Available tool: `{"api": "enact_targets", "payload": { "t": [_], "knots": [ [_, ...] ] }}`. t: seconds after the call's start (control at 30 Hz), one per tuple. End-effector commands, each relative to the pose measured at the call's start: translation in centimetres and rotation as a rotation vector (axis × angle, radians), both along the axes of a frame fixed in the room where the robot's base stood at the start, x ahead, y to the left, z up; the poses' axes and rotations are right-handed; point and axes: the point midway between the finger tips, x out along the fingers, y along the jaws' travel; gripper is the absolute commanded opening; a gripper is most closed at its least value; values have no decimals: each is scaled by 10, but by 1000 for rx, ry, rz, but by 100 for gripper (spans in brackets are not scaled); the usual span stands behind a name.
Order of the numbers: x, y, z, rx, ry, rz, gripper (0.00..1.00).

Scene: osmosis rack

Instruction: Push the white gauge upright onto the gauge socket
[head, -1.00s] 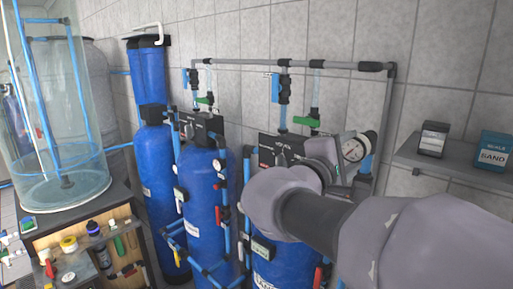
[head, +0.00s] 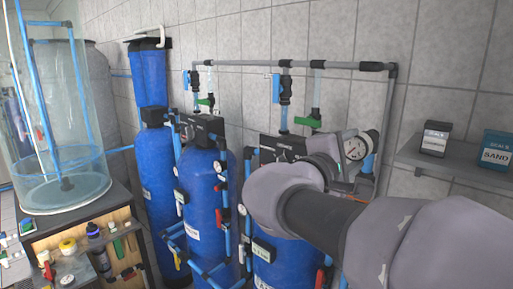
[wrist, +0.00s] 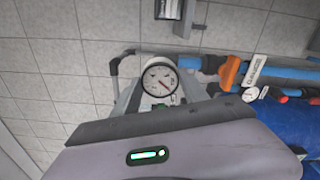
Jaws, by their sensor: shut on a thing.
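The white gauge (head: 355,148) has a round white dial with a dark rim and a red needle. It also shows in the wrist view (wrist: 160,82). My gripper (wrist: 158,103) is shut on it, though the wrist housing hides much of the grip. A blue pipe (head: 370,164) with a grey end fitting (wrist: 190,62) is right beside the gauge. A white GAUGE label (wrist: 257,69) is on this pipework. The gauge socket is not clearly visible, and I cannot tell whether the gauge is seated on it.
Blue filter tanks (head: 207,205) and grey overhead piping (head: 290,63) stand close left of my arm. An orange valve handle (wrist: 229,73) is near the gauge. A grey shelf (head: 450,165) with boxes is at right. A glass tank (head: 65,120) stands far left.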

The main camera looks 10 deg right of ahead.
Motion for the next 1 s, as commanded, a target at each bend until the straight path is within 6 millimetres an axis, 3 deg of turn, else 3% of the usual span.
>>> {"api": "enact_targets", "payload": {
  "t": [0.6, 0.63, 0.73, 0.77, 1.0],
  "knots": [
    [7, -9, 0, -1, -1, 0, 10],
    [7, -9, 1, -1, -1, 0, 53],
    [7, -9, 1, -1, -1, 0, 73],
    [7, -9, 1, -1, -1, 0, 77],
    [7, -9, 0, -1, 1, 0, 77]
  ]
}}
